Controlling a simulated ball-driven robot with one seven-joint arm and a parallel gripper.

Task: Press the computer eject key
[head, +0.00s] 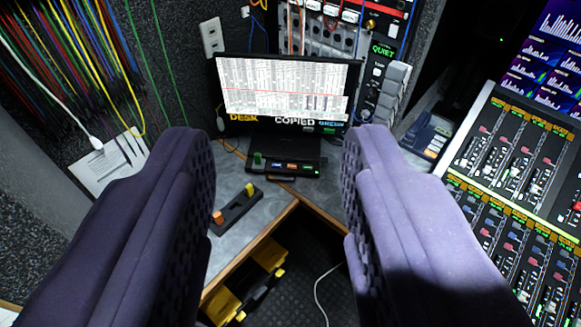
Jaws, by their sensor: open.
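My gripper (278,134) is open and empty, its two purple padded fingers reaching in from the bottom left and bottom right. Beyond the fingertips stands a computer monitor (285,90) showing a white screen of columns with a red line. Below it, between the fingers, a black key unit (256,168) sits on the desk with a green upright piece at its left and small blue, orange and green keys. Its lettering is too small to read, so I cannot tell which key is eject. No finger appears to touch the unit.
A black strip with orange and yellow pieces (236,210) lies on the grey desk (233,180). A desk phone (430,135) and a large fader console (510,160) stand at right. Coloured cables (70,60) hang at left. A yellow-black case (225,303) is on the floor.

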